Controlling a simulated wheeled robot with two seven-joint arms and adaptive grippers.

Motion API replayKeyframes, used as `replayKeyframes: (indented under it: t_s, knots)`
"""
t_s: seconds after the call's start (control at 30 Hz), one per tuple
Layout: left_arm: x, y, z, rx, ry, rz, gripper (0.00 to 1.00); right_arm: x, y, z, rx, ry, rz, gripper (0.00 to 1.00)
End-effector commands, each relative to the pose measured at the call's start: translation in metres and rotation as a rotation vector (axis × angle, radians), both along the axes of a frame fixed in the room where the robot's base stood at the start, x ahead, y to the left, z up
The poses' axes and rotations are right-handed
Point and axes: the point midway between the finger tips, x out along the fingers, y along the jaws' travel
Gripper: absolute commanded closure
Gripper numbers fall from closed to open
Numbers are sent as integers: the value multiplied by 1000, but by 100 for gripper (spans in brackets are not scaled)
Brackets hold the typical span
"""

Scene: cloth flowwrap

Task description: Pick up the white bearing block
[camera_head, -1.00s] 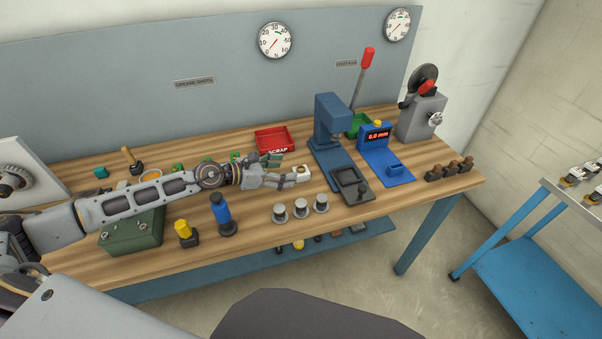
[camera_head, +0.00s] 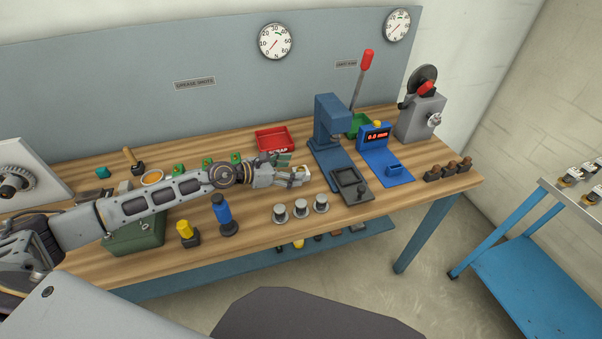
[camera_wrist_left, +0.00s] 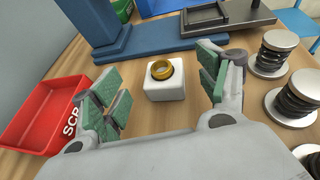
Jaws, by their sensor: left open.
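The white bearing block (camera_wrist_left: 164,92) stands upright on the wooden bench in the left wrist view. It is a small white cube with a bronze ring (camera_wrist_left: 161,70) in its top. A gap shows between the block and each finger. In the head view my left gripper (camera_head: 292,174) is over the bench in front of the red scrap tray, and its fingers hide most of the block. My right gripper is not in view.
The red scrap tray (camera_wrist_left: 40,112) is close to the left finger in the wrist view. Several spring pieces with metal caps (camera_wrist_left: 272,54) stand near the right finger. The blue press (camera_head: 332,140) is just beyond the block.

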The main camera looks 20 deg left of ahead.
Motion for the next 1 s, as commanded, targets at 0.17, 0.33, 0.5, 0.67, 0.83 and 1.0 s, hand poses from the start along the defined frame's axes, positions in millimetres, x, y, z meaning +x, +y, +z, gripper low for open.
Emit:
replayKeyframes:
  t_s: [0.17,0.33,0.5,0.67,0.83,1.0]
  knots:
    - [9,-9,-3,-1,-1,0,25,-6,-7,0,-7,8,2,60]
    - [15,-15,-6,1,-1,0,25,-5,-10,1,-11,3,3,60]
    - [17,-17,-8,2,-1,-1,25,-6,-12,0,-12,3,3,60]
    - [17,-17,-8,1,0,0,25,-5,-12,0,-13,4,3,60]
    - [17,-16,-8,1,-1,0,25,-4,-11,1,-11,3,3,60]
    - [17,-16,-8,1,-1,0,36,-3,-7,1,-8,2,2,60]
